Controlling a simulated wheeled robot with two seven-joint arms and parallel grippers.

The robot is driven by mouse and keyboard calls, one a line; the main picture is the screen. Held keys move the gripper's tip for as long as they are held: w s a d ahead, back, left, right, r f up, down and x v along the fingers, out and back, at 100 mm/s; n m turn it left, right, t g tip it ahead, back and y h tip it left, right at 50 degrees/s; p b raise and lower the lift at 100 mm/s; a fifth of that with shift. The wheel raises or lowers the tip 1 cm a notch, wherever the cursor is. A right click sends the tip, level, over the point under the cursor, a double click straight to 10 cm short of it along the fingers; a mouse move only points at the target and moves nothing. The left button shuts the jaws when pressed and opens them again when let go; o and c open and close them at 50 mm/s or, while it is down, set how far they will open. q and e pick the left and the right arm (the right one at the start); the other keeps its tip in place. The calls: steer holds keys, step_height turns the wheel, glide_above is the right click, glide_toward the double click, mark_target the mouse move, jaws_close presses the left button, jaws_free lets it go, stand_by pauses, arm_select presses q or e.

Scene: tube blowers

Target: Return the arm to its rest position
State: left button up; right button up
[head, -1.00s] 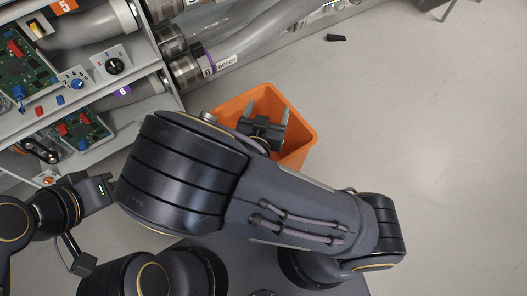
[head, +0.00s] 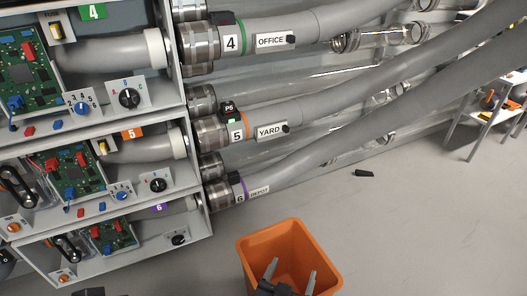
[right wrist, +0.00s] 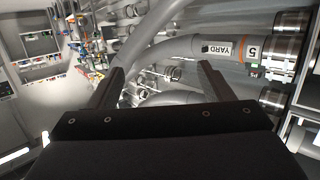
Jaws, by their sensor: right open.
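My right gripper (head: 291,273) shows at the bottom of the head view, in front of the orange bin. Its two grey fingers stand apart with nothing between them. In the right wrist view the same gripper (right wrist: 158,85) has its fingers spread and empty, with grey tubes behind them. The rest of my right arm is out of the head view. A small dark piece at the bottom left edge of the head view may be my left gripper (head: 88,292); its fingers cannot be made out.
The orange bin (head: 328,258) stands on the floor. The blower rack (head: 195,238) is at left, with tubes labelled OFFICE (head: 305,25), YARD (head: 330,105) and DEPOT (head: 300,168). A small black piece (head: 364,173) lies on the floor. A table (head: 490,115) stands far right. The right floor is clear.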

steer(key=w+a+f+m+g+y, duration=0.1)
steer(key=a+f+g+y, duration=0.2)
steer(key=a+g+y, duration=0.3)
step_height(320, 180, up, 10)
steer(key=d+n+g+y, duration=0.1)
steer(key=n+g+y, duration=0.1)
steer(key=y, duration=0.6)
steer(key=s+d+r+n+h, duration=0.1)
steer(key=s+d+r+h, duration=0.1)
steer(key=s+d, duration=0.5)
steer(key=s+d+r+n+h, duration=0.1)
steer(key=s+d+r+n, duration=0.2)
steer(key=d, duration=0.6)
step_height(320, 180, up, 28)
steer(key=s+m+p, duration=0.1)
steer(key=p, duration=2.8)
steer(key=shift+a, duration=0.1)
